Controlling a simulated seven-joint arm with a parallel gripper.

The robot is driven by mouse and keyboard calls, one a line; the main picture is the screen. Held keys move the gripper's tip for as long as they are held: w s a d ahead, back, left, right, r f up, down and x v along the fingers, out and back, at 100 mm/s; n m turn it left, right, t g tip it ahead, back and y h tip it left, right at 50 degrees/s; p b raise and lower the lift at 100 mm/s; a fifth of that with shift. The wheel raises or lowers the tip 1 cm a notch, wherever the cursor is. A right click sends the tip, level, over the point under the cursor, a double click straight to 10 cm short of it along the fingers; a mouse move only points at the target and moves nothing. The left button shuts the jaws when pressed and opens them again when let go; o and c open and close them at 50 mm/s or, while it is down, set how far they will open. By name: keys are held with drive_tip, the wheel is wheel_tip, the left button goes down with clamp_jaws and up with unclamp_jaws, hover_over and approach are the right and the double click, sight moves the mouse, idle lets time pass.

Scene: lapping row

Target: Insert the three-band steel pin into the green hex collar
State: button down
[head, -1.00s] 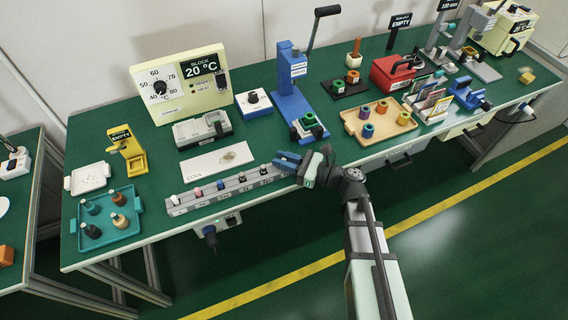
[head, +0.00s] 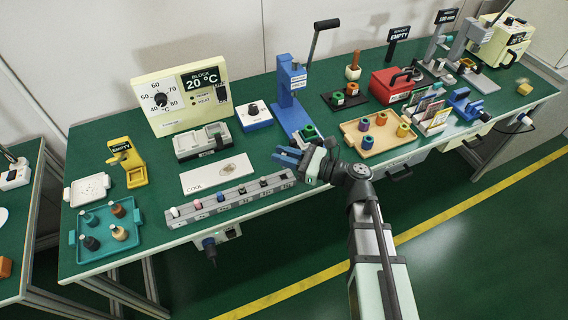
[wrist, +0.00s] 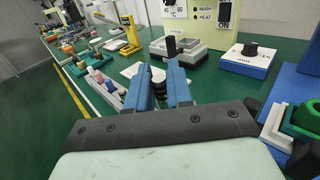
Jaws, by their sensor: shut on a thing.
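My gripper (head: 288,157) is above the table between the right end of the pin rack and the blue press. The pin does not show clearly in the head view. The green hex collar (head: 309,131) sits at the foot of the blue press, just beyond and right of the fingers. It also shows at the right edge of the wrist view (wrist: 304,118), apart from the pin.
The grey rack (head: 230,201) holds several pins along the front edge. The blue press (head: 291,100) stands upright with a raised lever. A white COOL plate (head: 217,174) lies left of my gripper. A tan tray (head: 352,141) with several collars is to the right.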

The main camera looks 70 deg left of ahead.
drive_tip(key=shift+r, duration=0.9)
drive_tip(key=shift+w+r, duration=0.35)
drive_tip(key=w+a+r, duration=0.3)
drive_tip(key=w+a, duration=0.8)
drive_tip(key=w, duration=0.2)
drive_tip(key=shift+w+a+r, duration=0.15)
drive_tip(key=shift+a+r, duration=0.15)
drive_tip(key=shift+a, duration=0.1)
drive_tip(key=shift+f, duration=0.1)
drive_tip(key=shift+f, duration=2.8)
